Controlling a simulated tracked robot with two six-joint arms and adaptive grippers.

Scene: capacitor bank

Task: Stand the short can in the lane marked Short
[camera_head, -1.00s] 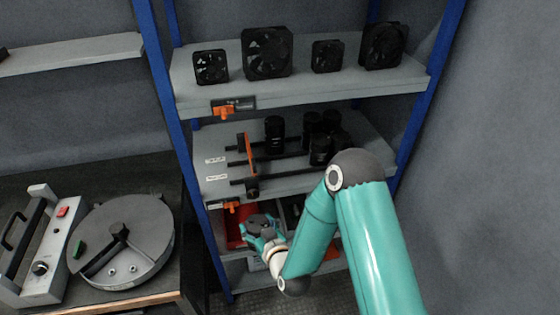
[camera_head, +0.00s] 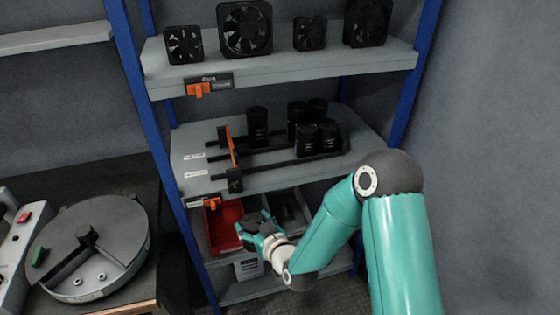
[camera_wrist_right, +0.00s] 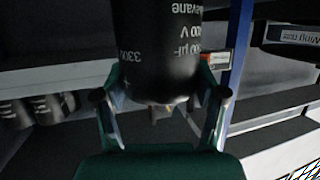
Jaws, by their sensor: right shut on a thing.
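My right gripper (camera_head: 258,224) is shut on a black can (camera_wrist_right: 160,50) with white print, which appears upside down in the wrist view. In the head view the held can is a small dark shape, in front of and below the middle shelf. The middle shelf (camera_head: 265,182) has lanes parted by black rails, with two small white labels (camera_head: 195,174) at the left whose words I cannot read. One black can (camera_head: 257,126) stands in the rear part of the lanes. Several more black cans (camera_head: 306,138) stand grouped at the right. My left gripper is out of view.
An orange bar (camera_head: 231,148) crosses the left end of the lanes. Fans (camera_head: 245,29) stand on the upper shelf. A red bin (camera_head: 222,222) sits on the lower shelf, behind the gripper. Blue posts (camera_head: 137,88) edge the rack. A round machine (camera_head: 90,245) stands on the bench at left.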

